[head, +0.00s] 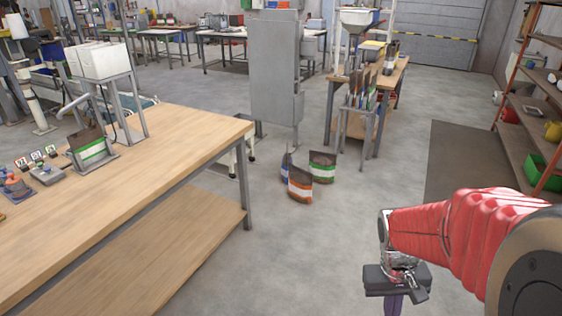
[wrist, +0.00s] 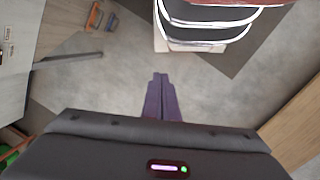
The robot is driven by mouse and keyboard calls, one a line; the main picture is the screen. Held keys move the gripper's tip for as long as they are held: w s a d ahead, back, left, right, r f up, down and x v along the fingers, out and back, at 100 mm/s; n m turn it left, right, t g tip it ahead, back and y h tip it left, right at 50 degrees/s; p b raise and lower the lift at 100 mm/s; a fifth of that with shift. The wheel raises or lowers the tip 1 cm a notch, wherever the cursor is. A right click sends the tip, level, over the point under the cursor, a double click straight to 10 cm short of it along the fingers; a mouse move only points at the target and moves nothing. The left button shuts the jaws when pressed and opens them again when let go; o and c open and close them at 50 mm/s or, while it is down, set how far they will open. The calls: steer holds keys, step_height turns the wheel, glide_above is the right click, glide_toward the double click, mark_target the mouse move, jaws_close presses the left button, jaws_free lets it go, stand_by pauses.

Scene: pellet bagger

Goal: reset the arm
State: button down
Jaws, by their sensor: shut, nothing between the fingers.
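My arm with its red sleeve reaches in from the right edge of the head view. My gripper (head: 392,305) hangs at its end, pointing down over bare floor, and the bottom edge cuts off its fingers. In the wrist view the two purple fingers of my gripper (wrist: 161,78) lie side by side, shut, with nothing between them. The floor lies below the fingertips.
A wooden workbench (head: 150,165) fills the left, with a filled bag (head: 92,152) in a holder. Several pellet bags (head: 300,184) stand on the floor ahead. A grey cabinet (head: 275,70) and a shelf rack (head: 525,135) stand farther back.

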steer(key=s+a+r+n+t, duration=0.1)
steer(key=a+r+t, duration=0.2)
steer(key=a+r, duration=0.3)
steer(key=s+a+r+t+y, duration=0.1)
steer(key=a+r+t, duration=0.3)
steer(key=r, duration=0.6)
steer(key=shift+a+r+n, duration=0.3)
steer(key=shift+a+n, duration=0.1)
steer(key=shift+a, duration=0.75)
